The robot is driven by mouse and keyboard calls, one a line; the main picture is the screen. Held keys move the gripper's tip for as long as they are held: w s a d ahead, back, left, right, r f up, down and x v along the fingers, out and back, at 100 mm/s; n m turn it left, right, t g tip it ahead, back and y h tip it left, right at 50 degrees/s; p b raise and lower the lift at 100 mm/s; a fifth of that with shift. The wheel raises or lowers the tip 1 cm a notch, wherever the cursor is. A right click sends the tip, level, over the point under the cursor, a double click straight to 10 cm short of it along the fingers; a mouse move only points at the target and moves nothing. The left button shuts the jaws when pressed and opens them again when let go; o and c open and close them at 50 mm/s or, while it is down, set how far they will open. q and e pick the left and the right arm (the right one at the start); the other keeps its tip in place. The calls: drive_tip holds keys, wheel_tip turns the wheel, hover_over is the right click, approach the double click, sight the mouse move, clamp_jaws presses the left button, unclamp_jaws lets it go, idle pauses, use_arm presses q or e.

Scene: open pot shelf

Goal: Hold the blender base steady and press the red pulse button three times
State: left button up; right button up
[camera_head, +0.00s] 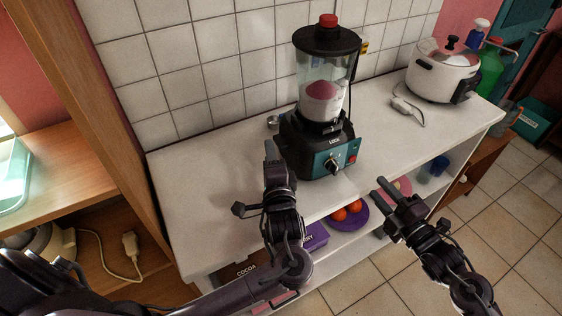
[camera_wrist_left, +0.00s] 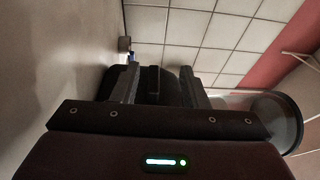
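The blender base (camera_head: 318,150), black with a teal front panel, stands upright on the white counter with its jar (camera_head: 325,90) on top. The red button (camera_head: 352,159) is at the right of the panel, beside a black knob (camera_head: 331,165). My left gripper (camera_head: 271,150) is just left of the base. In the left wrist view its fingers (camera_wrist_left: 160,88) are apart, with the dark base (camera_wrist_left: 158,80) showing between and beyond them; I cannot tell if they touch it. My right gripper (camera_head: 380,188) is in front of the counter, right of and below the button, fingers apart and empty.
A white rice cooker (camera_head: 442,70) stands at the counter's right, with a white plug and cord (camera_head: 408,110) before it. Below are a purple plate (camera_head: 347,217) of orange fruit and a purple box (camera_head: 314,236).

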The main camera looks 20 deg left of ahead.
sight(277, 138)
use_arm(q)
drive_tip(key=shift+d+f+m+h, duration=0.2)
drive_tip(key=shift+d+m+h, duration=0.15)
drive_tip(key=shift+d, duration=0.9)
drive_tip(key=x, duration=0.7)
drive_tip(key=shift+w, duration=0.35)
clamp_jaws()
drive_tip(key=shift+f, duration=0.1)
use_arm(e)
clamp_jaws()
use_arm(q)
drive_tip(key=shift+s, duration=0.1)
idle(1.4)
